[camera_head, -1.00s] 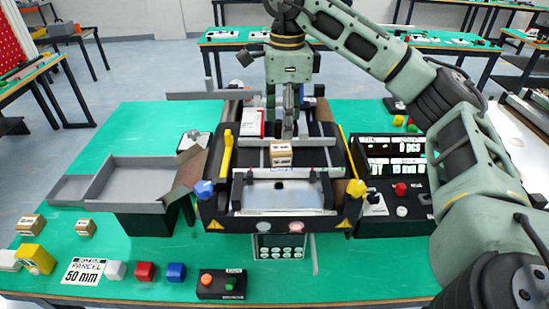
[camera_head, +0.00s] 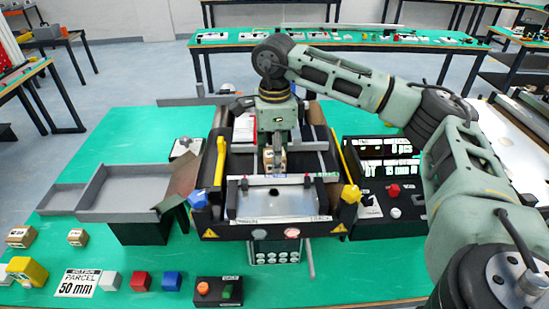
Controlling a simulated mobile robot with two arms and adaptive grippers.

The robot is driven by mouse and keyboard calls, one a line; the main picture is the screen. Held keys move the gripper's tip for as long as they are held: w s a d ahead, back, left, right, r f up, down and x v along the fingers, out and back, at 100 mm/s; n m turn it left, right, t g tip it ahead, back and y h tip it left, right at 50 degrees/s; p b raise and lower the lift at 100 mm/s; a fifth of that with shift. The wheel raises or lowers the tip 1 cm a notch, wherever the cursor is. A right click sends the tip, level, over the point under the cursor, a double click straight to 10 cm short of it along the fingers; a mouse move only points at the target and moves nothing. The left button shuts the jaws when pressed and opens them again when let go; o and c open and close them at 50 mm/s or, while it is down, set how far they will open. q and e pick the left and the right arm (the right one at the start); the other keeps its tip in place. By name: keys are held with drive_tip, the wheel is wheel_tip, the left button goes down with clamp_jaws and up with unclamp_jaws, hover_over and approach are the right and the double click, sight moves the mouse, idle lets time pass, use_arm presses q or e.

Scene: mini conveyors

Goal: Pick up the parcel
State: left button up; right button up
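A small tan parcel (camera_head: 281,160) sits on the mini conveyor machine (camera_head: 325,165) in the middle of the table, behind the clear plate at its front. My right gripper (camera_head: 274,158) points down at the parcel, and its fingers partly cover it. I cannot tell whether the fingers are closed on it or only beside it. My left gripper is not in view. Two more tan parcels, one at the far left (camera_head: 21,237) and one beside it (camera_head: 77,237), lie on the green table.
A grey tray chute (camera_head: 120,190) stands left of the machine. A black display box (camera_head: 390,185) is on its right. A "parcel 50 mm" card (camera_head: 77,283), coloured blocks and a button box (camera_head: 218,290) line the front edge. The back left green surface is clear.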

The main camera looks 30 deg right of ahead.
drive_tip(key=shift+c, duration=0.3)
drive_tip(key=c, duration=0.9)
drive_tip(key=shift+r, duration=0.1)
